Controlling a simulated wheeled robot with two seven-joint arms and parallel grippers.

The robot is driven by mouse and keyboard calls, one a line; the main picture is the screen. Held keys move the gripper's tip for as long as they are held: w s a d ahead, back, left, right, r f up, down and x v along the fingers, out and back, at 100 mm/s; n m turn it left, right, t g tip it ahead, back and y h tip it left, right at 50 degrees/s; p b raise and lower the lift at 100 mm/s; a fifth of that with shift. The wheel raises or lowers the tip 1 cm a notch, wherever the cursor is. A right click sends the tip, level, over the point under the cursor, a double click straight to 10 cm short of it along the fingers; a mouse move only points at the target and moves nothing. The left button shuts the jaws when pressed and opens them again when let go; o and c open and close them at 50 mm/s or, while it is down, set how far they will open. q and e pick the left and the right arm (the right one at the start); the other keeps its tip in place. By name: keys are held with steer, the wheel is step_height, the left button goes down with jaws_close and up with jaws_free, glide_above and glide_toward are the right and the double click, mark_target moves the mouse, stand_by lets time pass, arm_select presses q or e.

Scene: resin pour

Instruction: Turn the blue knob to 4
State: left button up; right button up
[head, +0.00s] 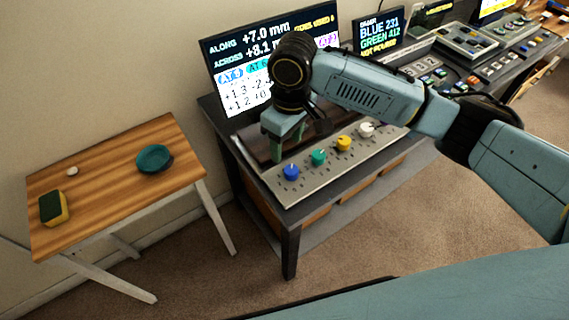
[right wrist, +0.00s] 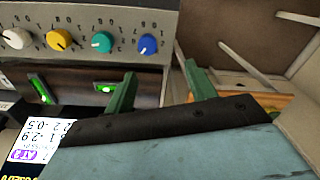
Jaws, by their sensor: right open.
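The blue knob (head: 291,172) is at the left end of a grey sloped panel (head: 335,162), in a row with green, yellow and white knobs. My right gripper (head: 284,152) is above and just behind the blue knob, with its green fingers open and nothing between them. In the right wrist view the blue knob (right wrist: 148,44) lies beyond the open fingertips (right wrist: 160,72), apart from them. A pale pointer mark shows on the knob, and the number it points to cannot be read surely. My left gripper is not in view.
The green knob (head: 318,157) is close beside the blue one, then the yellow knob (head: 344,143) and white knob (head: 367,130). A monitor (head: 232,97) stands behind. A wooden side table (head: 110,170) with a sponge (head: 53,208) and teal dish (head: 154,158) is at left.

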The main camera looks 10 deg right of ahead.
mark_target(292, 170)
steer(key=shift+h, duration=0.3)
steer(key=f, duration=0.4)
steer(key=w+d+f, duration=0.1)
steer(key=f, duration=0.2)
steer(key=f+b, duration=0.1)
steer(key=f, duration=0.3)
steer(key=shift+w+d+f, duration=0.15)
steer(key=shift+d+f, duration=0.15)
steer(key=shift+f, duration=0.05)
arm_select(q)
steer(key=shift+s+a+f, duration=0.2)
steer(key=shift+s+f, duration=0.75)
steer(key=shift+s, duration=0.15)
